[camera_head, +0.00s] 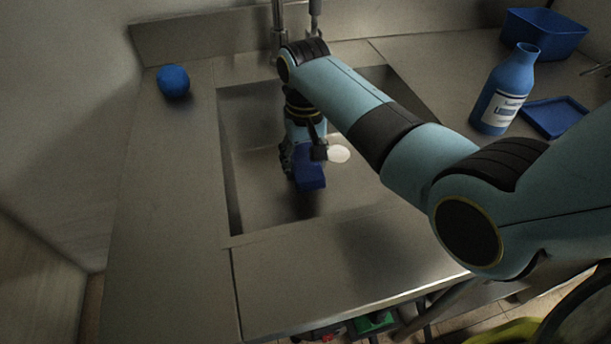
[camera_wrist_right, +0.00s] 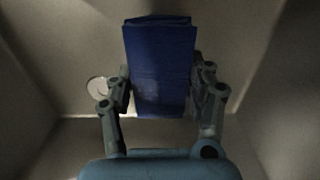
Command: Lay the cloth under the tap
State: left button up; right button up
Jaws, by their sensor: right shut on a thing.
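My right gripper (camera_head: 300,158) reaches down into the sink (camera_head: 229,165) and is shut on a folded blue cloth (camera_head: 313,179). In the right wrist view, the cloth (camera_wrist_right: 162,65) sits between the two fingers (camera_wrist_right: 165,95), flat and rectangular. I cannot tell whether its lower edge touches the basin floor. The tap (camera_head: 277,32) stands at the back of the sink, partly hidden behind my right arm. My left gripper is not in view.
A pale round thing (camera_head: 339,154) shows beside the gripper in the basin. A blue round object (camera_head: 173,81) lies on the counter left of the sink. A blue bottle (camera_head: 506,92), blue tray (camera_head: 556,117) and blue tub (camera_head: 543,34) stand at right. The left counter's front is clear.

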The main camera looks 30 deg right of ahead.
aim_at(305, 161)
jog(key=shift+f+b, duration=0.45)
jog(key=shift+f, duration=1.55)
jog(key=shift+f, duration=0.15)
jog(key=o, duration=1.1)
jog(key=shift+o, duration=0.2)
notch_tip(305, 161, up, 8)
jog(key=shift+f+p, duration=0.1)
jog(key=shift+p, duration=0.8)
